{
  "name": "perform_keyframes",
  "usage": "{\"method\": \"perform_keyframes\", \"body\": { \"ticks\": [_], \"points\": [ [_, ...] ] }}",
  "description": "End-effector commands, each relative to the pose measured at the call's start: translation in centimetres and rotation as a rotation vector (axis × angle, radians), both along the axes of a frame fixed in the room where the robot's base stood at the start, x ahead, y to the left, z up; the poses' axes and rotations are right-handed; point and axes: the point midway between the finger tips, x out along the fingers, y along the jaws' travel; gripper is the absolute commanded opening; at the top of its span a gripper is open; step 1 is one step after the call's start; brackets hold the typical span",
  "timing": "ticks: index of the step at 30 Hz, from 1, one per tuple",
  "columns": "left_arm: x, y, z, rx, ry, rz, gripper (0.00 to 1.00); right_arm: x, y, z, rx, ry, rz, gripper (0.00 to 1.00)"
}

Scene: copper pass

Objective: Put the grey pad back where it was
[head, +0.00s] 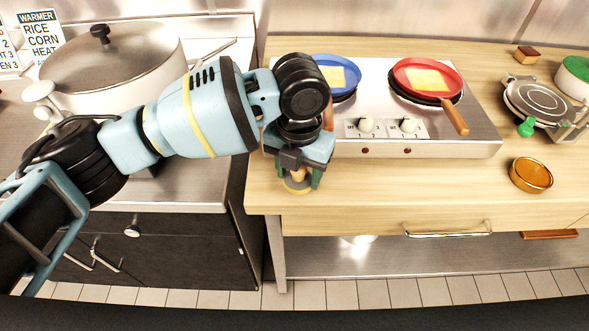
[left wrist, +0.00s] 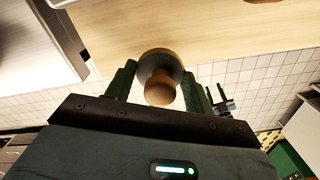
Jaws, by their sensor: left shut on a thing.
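My left gripper (head: 298,180) is shut on a wooden-knobbed disc (left wrist: 162,88), which has a pale wooden knob and a round, greyish-brown disc. In the head view it is mostly hidden by the gripper, with a yellowish round part showing below the fingers. The gripper is near the front left edge of the wooden counter (head: 390,212), left of and in front of the hob. I cannot tell whether the disc touches the counter. It may be the grey pad; no other plainly grey pad shows. My right gripper is not in view.
The steel hob (head: 460,146) bears a blue pan (head: 317,61) and a red pan (head: 407,68), its wooden handle toward the front. An amber bowl (head: 531,175) and a round iron (head: 538,98) stand at right. A large lidded pot (head: 140,75) stands left. The counter front is clear.

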Motion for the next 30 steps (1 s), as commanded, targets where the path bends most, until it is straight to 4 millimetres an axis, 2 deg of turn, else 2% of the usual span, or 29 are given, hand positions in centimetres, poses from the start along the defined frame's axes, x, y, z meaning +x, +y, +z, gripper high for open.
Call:
{"method": "perform_keyframes", "body": {
  "ticks": [1, 4, 12, 16, 22, 30],
  "points": [
    [0.9, 0.2, -0.1, 0.001, 0.0, 0.003, 0.35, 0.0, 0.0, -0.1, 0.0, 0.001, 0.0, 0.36],
    [1.8, 0.4, -0.2, -0.001, 0.0, 0.001, 0.35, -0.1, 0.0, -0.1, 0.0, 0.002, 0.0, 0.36],
    [2.3, 0.5, -0.2, -0.001, 0.0, -0.001, 0.35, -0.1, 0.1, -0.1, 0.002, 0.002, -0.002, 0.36],
    [3.3, 0.8, -0.3, 0.001, 0.0, 0.002, 0.35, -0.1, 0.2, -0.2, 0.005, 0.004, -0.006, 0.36],
    [3.1, 0.8, -3.2, 0.001, -0.002, 0.0, 0.35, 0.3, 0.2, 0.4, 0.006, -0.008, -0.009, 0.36],
    [3.1, 0.7, -3.8, -0.001, -0.002, -0.001, 0.35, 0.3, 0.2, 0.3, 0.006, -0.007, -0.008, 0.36]
  ]
}}
